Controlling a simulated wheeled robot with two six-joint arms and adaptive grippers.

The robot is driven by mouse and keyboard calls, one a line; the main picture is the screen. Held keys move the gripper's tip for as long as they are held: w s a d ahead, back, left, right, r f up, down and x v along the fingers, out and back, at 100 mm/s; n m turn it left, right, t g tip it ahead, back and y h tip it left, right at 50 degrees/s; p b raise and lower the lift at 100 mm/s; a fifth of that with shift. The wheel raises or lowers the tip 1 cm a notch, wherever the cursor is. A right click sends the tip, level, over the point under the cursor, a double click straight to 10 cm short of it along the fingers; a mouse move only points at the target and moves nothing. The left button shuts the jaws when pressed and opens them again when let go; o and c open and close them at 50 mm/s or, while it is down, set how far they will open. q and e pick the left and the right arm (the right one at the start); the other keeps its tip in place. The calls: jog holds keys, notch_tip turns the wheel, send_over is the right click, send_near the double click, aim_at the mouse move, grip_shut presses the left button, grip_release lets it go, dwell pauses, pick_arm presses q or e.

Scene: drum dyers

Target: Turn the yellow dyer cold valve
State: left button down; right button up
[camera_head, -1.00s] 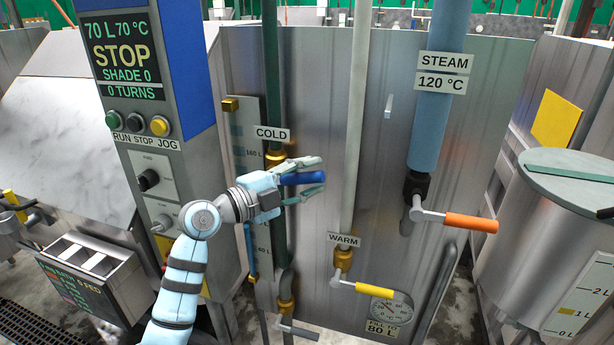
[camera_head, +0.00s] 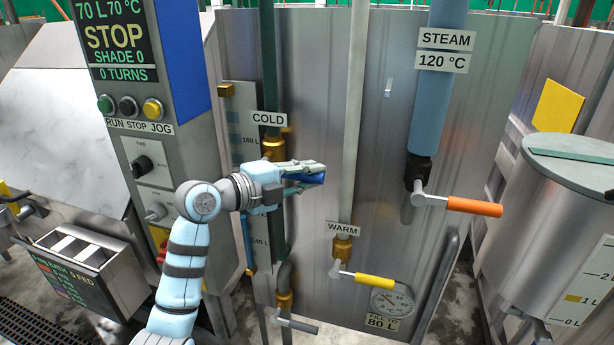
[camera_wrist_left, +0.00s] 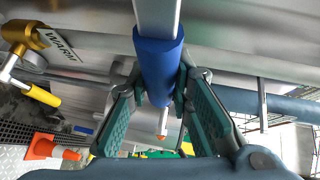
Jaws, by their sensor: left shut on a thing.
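The cold valve is a brass body (camera_head: 274,148) on the dark green pipe under the "COLD" label. Its blue handle (camera_head: 313,180) points to the right and is partly hidden by my left gripper (camera_head: 306,172). In the left wrist view the blue handle (camera_wrist_left: 158,62) on its grey lever lies between the green-padded fingers of that gripper (camera_wrist_left: 163,98). The gripper is shut on the blue handle, coming from the left side of the pipe. My right gripper is not in view.
The warm valve's yellow handle (camera_head: 374,281) sits below right, and the steam valve's orange handle (camera_head: 474,207) farther right. A control panel (camera_head: 125,70) stands left of my arm. A grey lever (camera_head: 298,326) is low on the cold pipe. Open space lies before the metal wall (camera_head: 330,90).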

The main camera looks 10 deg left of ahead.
pick_arm(q)
jog(key=c, duration=1.4)
grip_release()
jog(key=shift+s+f, duration=0.1)
jog(key=shift+c, duration=0.2)
jog(key=shift+a, duration=0.1)
jog(key=v, duration=1.2)
